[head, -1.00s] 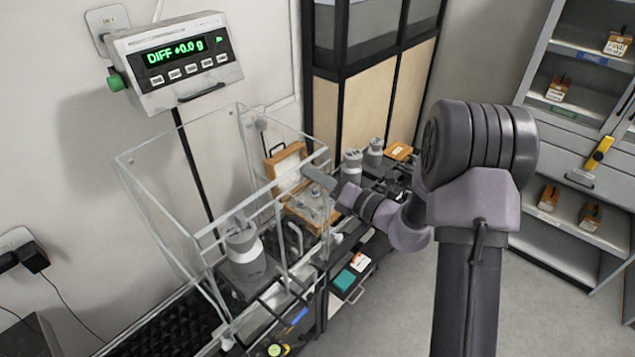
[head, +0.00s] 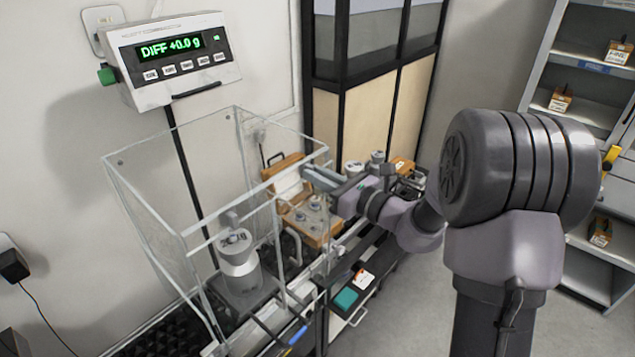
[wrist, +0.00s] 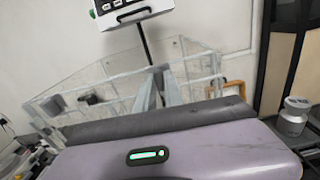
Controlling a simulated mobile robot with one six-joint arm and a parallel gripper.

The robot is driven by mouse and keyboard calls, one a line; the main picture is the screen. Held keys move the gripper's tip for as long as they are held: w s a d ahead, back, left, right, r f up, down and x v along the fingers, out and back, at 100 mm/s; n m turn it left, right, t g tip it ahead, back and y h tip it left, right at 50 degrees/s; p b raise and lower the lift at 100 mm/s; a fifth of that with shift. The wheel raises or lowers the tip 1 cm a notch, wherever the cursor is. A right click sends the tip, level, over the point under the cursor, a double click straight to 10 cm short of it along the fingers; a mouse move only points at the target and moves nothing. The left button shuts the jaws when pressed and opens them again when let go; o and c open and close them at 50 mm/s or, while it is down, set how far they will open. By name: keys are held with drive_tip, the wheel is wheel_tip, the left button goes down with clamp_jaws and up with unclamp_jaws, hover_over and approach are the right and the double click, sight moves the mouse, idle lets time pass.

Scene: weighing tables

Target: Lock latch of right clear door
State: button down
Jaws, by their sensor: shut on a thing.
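The clear weighing case (head: 150,205) stands on the bench below the display. Its right clear door (head: 292,222) is the side towards my arm, and I cannot tell whether it sits fully closed. My gripper (head: 312,174) reaches in from the right at the upper part of that door. In the wrist view the two fingers (wrist: 158,92) come close together in front of the clear panels. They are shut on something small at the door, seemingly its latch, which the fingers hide. A grey metal weight marked 20 (head: 236,252) stands inside the case.
The display (head: 175,58) on a post reads DIFF +0.0 g. Shelves (head: 590,110) stand at right. Floor is clear at lower right.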

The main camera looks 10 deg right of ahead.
drive_tip(key=shift+f+n, duration=0.1)
drive_tip(key=shift+n, duration=0.2)
idle(0.4)
drive_tip(key=c, duration=1.4)
unclamp_jaws()
drive_tip(key=shift+c, duration=0.2)
drive_tip(key=v, duration=1.7)
drive_tip(key=shift+s, duration=0.15)
